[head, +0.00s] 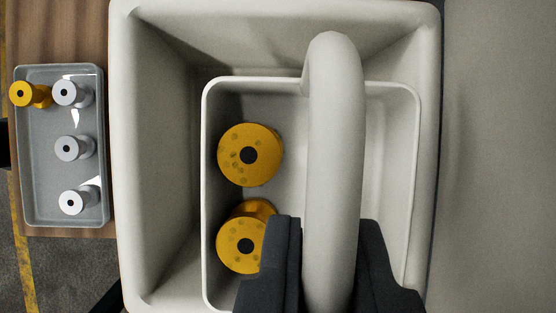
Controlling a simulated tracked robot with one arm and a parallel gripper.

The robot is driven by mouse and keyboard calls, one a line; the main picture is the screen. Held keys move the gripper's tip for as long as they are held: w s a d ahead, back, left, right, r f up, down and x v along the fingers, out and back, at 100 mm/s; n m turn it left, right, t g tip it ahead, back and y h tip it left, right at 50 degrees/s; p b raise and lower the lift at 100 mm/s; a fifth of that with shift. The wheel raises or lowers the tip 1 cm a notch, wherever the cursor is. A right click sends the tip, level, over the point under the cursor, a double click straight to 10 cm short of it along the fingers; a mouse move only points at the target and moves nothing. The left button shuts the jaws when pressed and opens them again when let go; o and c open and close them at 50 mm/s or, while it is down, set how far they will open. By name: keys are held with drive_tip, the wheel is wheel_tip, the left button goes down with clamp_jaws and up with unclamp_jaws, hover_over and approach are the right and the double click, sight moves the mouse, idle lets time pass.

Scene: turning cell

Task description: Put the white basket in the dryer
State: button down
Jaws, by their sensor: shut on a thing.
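The white basket (388,185) has a thick arched handle and shows from above. Two yellow flanged parts with dark centre holes, an upper one (236,168) and a lower one (232,248), lie inside its left half. My gripper (328,238) is shut on the basket's handle, with one dark finger on each side. The basket is within the outline of a larger off-white open tub (153,150). I cannot tell whether it rests on the tub's floor or hangs above it. I cannot tell whether this tub is the dryer. The lower edges of tub and basket are cut off or hidden.
On the left, a grey tray (94,131) on a brown wooden surface (62,39) holds one yellow part (22,94) and three silver parts. A plain grey surface (500,150) fills the right side. Dark floor (45,270) with a yellow line shows at lower left.

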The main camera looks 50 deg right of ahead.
sight(287, 166)
drive_tip(key=a+f, duration=0.2)
drive_tip(key=shift+w+f, duration=0.3)
drive_tip(key=shift+f+b, duration=0.45)
drive_tip(key=shift+f, duration=0.9)
drive_tip(key=s+d+r+g+p, duration=0.1)
drive_tip(key=s+r+p, duration=0.1)
drive_tip(key=s+r, duration=0.2)
drive_tip(key=v, duration=0.3)
drive_tip(key=shift+a+r, duration=0.25)
drive_tip(key=shift+r, duration=0.25)
drive_tip(key=shift+d, duration=0.1)
